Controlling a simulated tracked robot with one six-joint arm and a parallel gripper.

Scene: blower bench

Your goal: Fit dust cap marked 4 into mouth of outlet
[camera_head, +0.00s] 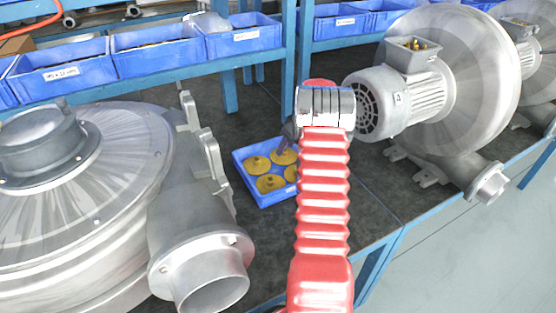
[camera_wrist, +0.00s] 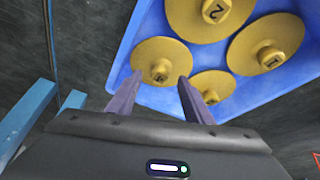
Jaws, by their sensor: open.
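Several yellow round dust caps lie in a blue tray (camera_head: 249,186). In the wrist view, one cap (camera_wrist: 213,12) reads 2 and another (camera_wrist: 268,57) reads 1. The mark on the nearer left cap (camera_wrist: 147,52) is too small to read surely. The fourth cap (camera_wrist: 213,80) is partly hidden by a finger and its mark is unclear. My gripper (camera_wrist: 160,78) is open and empty, its fingertips either side of the near left cap's knob in the picture; I cannot tell the height gap. A near outlet (camera_head: 208,272) has an open mouth at lower left.
A large blower (camera_head: 75,190) fills the left of the bench (camera_head: 350,200). Another blower (camera_head: 455,75) with its motor (camera_head: 405,98) and outlet (camera_head: 490,183) stands at right. Blue bins (camera_head: 155,50) line the back shelf. Some dark bench top is clear around the tray.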

